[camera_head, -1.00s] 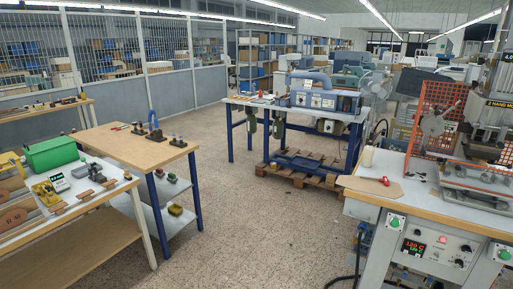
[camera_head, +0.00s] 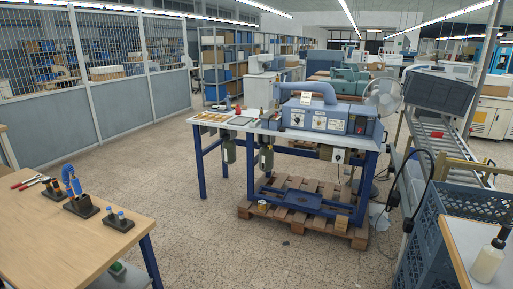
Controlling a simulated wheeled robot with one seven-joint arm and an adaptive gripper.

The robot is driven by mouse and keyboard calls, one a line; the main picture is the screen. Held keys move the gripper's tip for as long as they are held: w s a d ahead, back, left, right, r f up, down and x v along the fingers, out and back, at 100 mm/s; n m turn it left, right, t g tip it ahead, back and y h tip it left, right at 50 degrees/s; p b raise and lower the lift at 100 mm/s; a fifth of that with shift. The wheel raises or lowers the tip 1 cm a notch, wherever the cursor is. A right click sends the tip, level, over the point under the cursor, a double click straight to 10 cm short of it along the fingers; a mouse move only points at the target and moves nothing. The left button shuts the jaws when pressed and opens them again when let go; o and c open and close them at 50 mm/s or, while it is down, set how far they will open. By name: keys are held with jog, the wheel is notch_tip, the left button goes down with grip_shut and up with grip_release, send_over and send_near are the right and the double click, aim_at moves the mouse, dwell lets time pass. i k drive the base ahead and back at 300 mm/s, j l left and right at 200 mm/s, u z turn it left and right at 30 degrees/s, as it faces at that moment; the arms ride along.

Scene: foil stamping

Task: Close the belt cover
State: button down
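A blue machine (camera_head: 328,118) with dials, a white label and a rounded blue tube-like part (camera_head: 308,88) along its top stands on a blue-legged bench (camera_head: 240,124) in the middle of the view. I cannot tell which part of it is the belt cover, or whether a cover is open. My gripper is not in view.
A wooden-topped table (camera_head: 60,240) with small tools is at the near left. A blue crate (camera_head: 455,225) and a bench corner with a bottle (camera_head: 489,262) are at the right. A pallet (camera_head: 310,222) lies under the machine's bench. Open floor (camera_head: 215,240) lies between.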

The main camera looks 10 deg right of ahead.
aim_at(379, 127)
jog(key=i+l+z, duration=0.3)
jog(key=i, duration=0.45)
jog(key=i+j+z, duration=0.1)
jog(key=i+z, duration=0.2)
jog(key=i, duration=0.4)
jog(key=i+j+z, duration=0.15)
jog(key=i+z, duration=0.15)
jog(key=i, duration=0.45)
jog(key=i+z, duration=0.2)
jog(key=i, duration=0.8)
jog(key=i+j+z, duration=0.2)
jog(key=i, duration=0.85)
jog(key=i+l, duration=0.15)
jog(key=i, duration=0.15)
